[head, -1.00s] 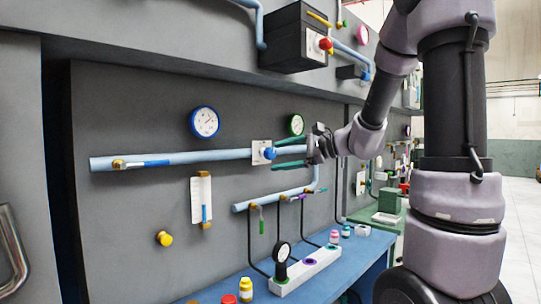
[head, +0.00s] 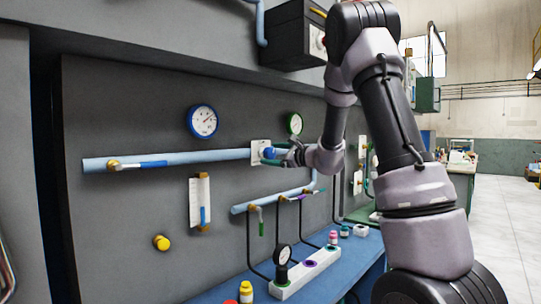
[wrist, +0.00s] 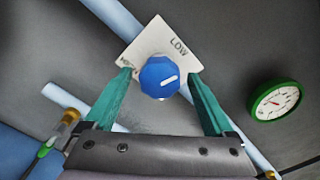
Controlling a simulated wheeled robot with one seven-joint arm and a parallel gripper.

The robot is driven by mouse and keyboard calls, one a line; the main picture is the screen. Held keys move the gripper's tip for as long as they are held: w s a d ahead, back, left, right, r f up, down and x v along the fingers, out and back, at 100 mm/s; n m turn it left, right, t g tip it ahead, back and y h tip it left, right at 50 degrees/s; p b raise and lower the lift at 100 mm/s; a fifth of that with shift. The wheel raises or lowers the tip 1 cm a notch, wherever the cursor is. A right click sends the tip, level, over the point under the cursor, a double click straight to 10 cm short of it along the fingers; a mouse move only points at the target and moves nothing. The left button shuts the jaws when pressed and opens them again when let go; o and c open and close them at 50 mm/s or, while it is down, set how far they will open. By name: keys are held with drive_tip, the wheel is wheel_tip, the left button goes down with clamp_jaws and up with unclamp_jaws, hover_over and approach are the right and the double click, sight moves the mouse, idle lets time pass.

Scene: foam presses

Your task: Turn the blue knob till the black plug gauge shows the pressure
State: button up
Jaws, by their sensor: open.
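The blue knob (head: 267,153) sits on a white plate (head: 256,147) on the light blue pipe. In the wrist view the knob (wrist: 158,80) lies between the fingertips of my gripper (wrist: 160,75), which is open with one green finger on each side. Whether the fingers touch it I cannot tell. In the head view my gripper (head: 272,155) is at the knob. The black plug gauge (head: 282,255) stands upright in the white block; its reading is too small to tell.
A blue-rimmed gauge (head: 202,121) and a green-rimmed gauge (head: 295,123) hang on the panel. A lever with a blue handle (head: 154,164) is on the pipe at left. Below are a yellow knob (head: 161,242), the white block (head: 306,273) and small bottles (head: 246,291).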

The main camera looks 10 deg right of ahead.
drive_tip(key=shift+w+a, duration=0.35)
drive_tip(key=shift+w, duration=0.1)
drive_tip(key=c, duration=1.4)
